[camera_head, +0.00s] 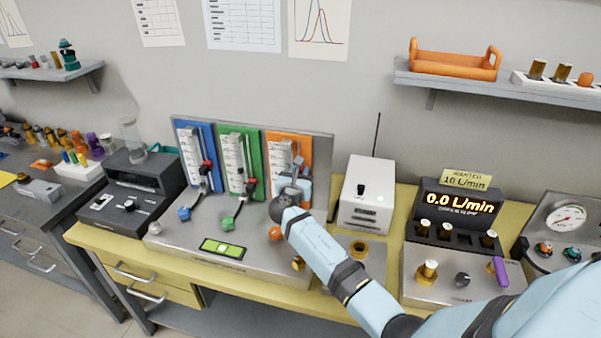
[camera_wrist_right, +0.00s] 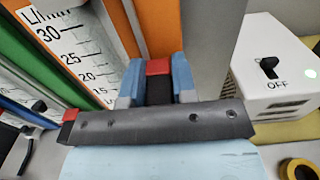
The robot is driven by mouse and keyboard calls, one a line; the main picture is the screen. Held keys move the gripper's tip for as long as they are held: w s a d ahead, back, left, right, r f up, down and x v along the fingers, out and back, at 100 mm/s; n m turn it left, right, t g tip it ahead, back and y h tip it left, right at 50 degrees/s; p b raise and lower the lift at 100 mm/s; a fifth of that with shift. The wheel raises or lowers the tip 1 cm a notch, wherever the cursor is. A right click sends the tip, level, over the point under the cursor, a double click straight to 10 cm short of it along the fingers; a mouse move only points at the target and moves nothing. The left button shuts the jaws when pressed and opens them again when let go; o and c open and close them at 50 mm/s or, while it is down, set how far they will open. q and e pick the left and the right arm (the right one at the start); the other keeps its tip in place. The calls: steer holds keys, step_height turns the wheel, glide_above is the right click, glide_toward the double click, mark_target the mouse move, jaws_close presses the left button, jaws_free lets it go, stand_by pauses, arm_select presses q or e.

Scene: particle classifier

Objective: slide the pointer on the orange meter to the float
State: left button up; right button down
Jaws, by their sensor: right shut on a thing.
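The orange meter (camera_head: 307,147) is the rightmost of three meters on the grey back panel. It also shows in the wrist view (camera_wrist_right: 158,25), with its white scale (camera_wrist_right: 80,45) marked 30, 25, 20 and 15. My right gripper (camera_head: 298,170) is in front of its lower part. In the wrist view the blue fingers (camera_wrist_right: 158,80) are shut on a red and black pointer (camera_wrist_right: 158,67), beside the orange board's right edge. The float cannot be made out; my gripper and wrist cover much of the meter's lower part. My left gripper is out of view.
The green meter (camera_head: 253,140) and blue meter (camera_head: 207,135) stand left, with red-tipped black pointers. A white box (camera_head: 366,195) with an antenna stands close on the right; its switch reads OFF. A flow display (camera_head: 460,203) reads 0.0 L/min. A green level (camera_head: 222,249) lies in front.

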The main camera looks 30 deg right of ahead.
step_height(320, 180, down, 4)
steer(key=shift+r+b, duration=0.25)
steer(key=shift+b, duration=0.35)
steer(key=c, duration=1.2)
jaws_free()
steer(key=v, duration=1.4)
steer(key=shift+b, duration=0.45)
steer(key=shift+d, duration=0.1)
